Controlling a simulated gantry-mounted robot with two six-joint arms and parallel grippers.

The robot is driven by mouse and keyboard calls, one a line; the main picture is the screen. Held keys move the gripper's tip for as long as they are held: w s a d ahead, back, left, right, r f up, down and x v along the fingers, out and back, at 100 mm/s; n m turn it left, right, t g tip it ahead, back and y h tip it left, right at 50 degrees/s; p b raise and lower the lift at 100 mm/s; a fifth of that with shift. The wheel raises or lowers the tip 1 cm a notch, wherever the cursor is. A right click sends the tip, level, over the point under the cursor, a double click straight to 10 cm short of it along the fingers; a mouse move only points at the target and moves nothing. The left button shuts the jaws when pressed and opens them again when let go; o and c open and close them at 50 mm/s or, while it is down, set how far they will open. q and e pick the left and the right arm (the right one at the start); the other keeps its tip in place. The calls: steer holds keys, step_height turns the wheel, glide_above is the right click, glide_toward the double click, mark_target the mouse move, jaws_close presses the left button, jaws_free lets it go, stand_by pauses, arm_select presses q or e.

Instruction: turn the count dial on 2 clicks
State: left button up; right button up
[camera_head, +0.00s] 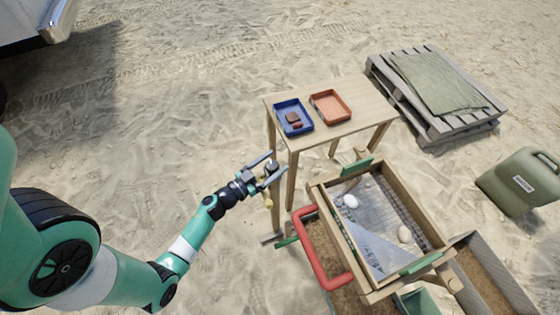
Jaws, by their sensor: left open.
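My left gripper (276,164) is open, in front of the near left corner of the small wooden table. A small dark round knob (271,168), which looks like the count dial, sits between its two fingers on top of a thin upright post (275,212). I cannot tell whether the fingers touch the knob, and its markings are too small to read. A small yellowish part (267,201) shows just below the gripper. My right gripper is not in view.
A wooden sieve box (428,222) with a red handle (309,255) and pale lumps stands to the right.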

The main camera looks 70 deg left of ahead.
arm_select(q)
steer(key=x, duration=0.2)
steer(key=shift+w+a, duration=0.1)
steer(key=shift+w, duration=0.3)
steer(key=shift+c, duration=0.3)
jaws_close()
steer(key=shift+m+h+p, duration=0.6)
steer(key=shift+h+p, duration=0.25)
steer(key=shift+h, duration=0.05)
steer(key=shift+o, duration=0.3)
jaws_free()
